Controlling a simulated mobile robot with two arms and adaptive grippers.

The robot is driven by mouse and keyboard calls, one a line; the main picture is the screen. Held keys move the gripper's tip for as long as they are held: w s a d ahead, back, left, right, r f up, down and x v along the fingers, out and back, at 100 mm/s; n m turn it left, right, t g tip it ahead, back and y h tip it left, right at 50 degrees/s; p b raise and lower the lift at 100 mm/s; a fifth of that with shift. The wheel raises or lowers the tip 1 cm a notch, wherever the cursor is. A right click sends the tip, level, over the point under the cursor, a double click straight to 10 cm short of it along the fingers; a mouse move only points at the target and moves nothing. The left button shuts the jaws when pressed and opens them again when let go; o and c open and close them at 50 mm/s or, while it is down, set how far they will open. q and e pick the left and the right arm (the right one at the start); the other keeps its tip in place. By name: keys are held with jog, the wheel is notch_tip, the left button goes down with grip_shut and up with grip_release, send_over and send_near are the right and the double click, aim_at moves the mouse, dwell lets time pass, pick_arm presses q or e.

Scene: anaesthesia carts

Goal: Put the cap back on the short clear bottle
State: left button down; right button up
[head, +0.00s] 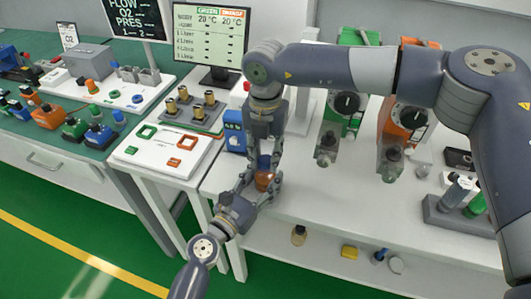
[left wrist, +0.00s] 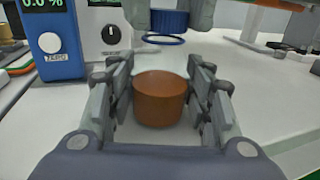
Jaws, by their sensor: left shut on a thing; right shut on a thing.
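My left gripper (head: 262,190) is shut on a short orange-brown bottle or container (left wrist: 160,99), which also shows between the fingers in the head view (head: 264,180). It looks amber rather than clear. My right gripper (head: 264,158) points down from above, close over the left gripper. In the left wrist view its fingers (left wrist: 168,12) are shut on a blue ribbed cap (left wrist: 168,22) with a thin blue ring below it. The cap appears above and beyond the orange-brown piece, apart from it. The cap is hidden by the fingers in the head view.
A blue device (head: 235,131) stands on the white table just left of the grippers. Green (head: 340,110) and orange (head: 400,125) vaporizer units stand at the back right. A grey rack (head: 455,215) is further right. The table front (head: 330,205) is clear. A small bottle (head: 298,235) stands on the lower shelf.

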jog(key=m, duration=0.8)
jog(key=shift+m, duration=0.4)
jog(key=m, duration=0.9)
jog(key=o, duration=0.7)
jog(key=shift+o, duration=0.2)
